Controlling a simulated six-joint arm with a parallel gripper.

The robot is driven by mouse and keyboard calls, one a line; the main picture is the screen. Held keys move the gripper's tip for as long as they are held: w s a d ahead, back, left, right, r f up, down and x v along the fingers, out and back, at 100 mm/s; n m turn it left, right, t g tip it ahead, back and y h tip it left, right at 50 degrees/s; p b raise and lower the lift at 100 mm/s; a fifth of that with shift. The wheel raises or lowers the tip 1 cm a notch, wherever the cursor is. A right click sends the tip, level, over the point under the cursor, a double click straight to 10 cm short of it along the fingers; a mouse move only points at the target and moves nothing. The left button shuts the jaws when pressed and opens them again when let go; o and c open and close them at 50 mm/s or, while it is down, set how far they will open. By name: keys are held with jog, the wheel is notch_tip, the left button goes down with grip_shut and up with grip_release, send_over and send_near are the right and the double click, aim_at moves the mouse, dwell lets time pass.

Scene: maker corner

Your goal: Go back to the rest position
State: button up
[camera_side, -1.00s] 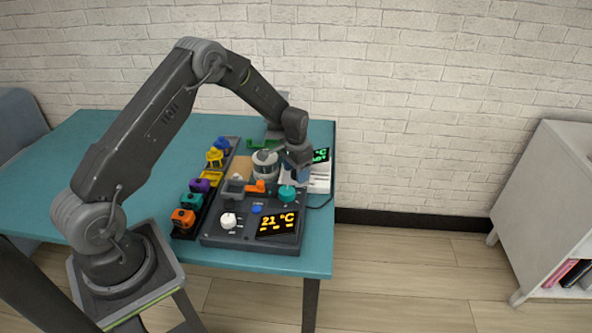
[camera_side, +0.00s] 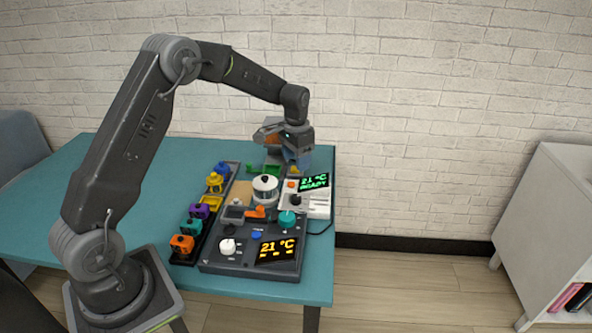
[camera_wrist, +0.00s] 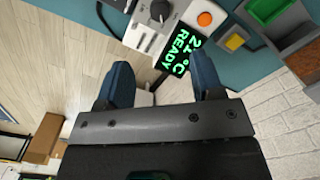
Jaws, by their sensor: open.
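My gripper (camera_wrist: 160,88) is open, with its two blue fingers apart and nothing between them in the wrist view. In the side view my gripper (camera_side: 296,160) hangs over the back right part of the table, above the white device. The white device (camera_side: 318,205) has an orange button, a dark knob and a green display reading 21 °C READY. The same display (camera_wrist: 180,50) shows just beyond the fingers in the wrist view. My arm is raised and reaches out over the table.
A teal table (camera_side: 130,170) carries a dark control box (camera_side: 215,258) with an orange 21 °C display. A rack of coloured parts (camera_side: 182,256) stands left of it, and a white round pot (camera_side: 265,186) behind it. A white shelf (camera_side: 560,210) stands at right. The left tabletop is clear.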

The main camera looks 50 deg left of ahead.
jog(key=shift+r, duration=0.3)
jog(key=s+d+r+t, duration=0.1)
jog(key=s+d+r, duration=0.3)
jog(key=s+r, duration=0.25)
jog(key=s+d+r+t, duration=0.2)
jog(key=s+d+r, duration=0.3)
jog(key=r, duration=0.3)
jog(key=s+d+r+t, duration=0.1)
jog(key=s+d, duration=0.2)
jog(key=s, duration=0.6)
jog(key=s+d+r+n+t, duration=0.1)
jog(key=s+d, duration=0.2)
jog(key=s, duration=0.6)
jog(key=shift+s+d+t, duration=0.2)
jog(key=shift+d+t, duration=0.05)
jog(key=shift+t, duration=0.05)
